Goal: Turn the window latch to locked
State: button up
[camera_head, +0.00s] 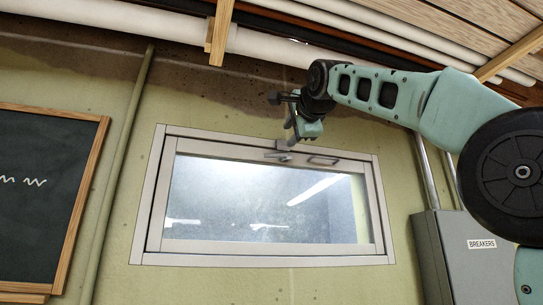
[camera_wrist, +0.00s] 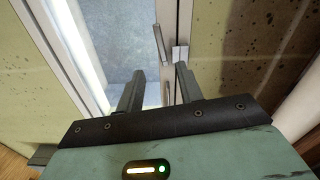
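The window (camera_head: 265,200) is a pale frame set high in the wall, with its sash shut. The latch (camera_head: 278,156), a small grey lever, lies roughly along the sash's top rail, just below a small block on the frame. My gripper (camera_head: 291,134) is at the window's top edge, just above the latch. In the wrist view the gripper (camera_wrist: 159,70) is open, its two fingers apart with nothing held. The latch lever (camera_wrist: 161,48) shows ahead of the gap between the fingertips, with the block (camera_wrist: 180,56) by the right fingertip. Contact cannot be told.
A fixed pull handle (camera_head: 323,160) sits on the top rail, right of the latch. White pipes (camera_head: 265,42) and wooden joists run overhead. A grey breaker box (camera_head: 470,265) is at right. A chalkboard (camera_head: 45,190) hangs at left. The wall below the window is clear.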

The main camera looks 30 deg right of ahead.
aim_at(273, 155)
jog(key=p+x, duration=0.6)
jog(key=x, duration=0.8)
jog(key=shift+w, duration=0.35)
jog(key=shift+w+d+p, duration=0.2)
jog(key=shift+w+p, duration=0.2)
jog(key=shift+w, duration=0.25)
jog(key=shift+f, duration=0.1)
grip_shut()
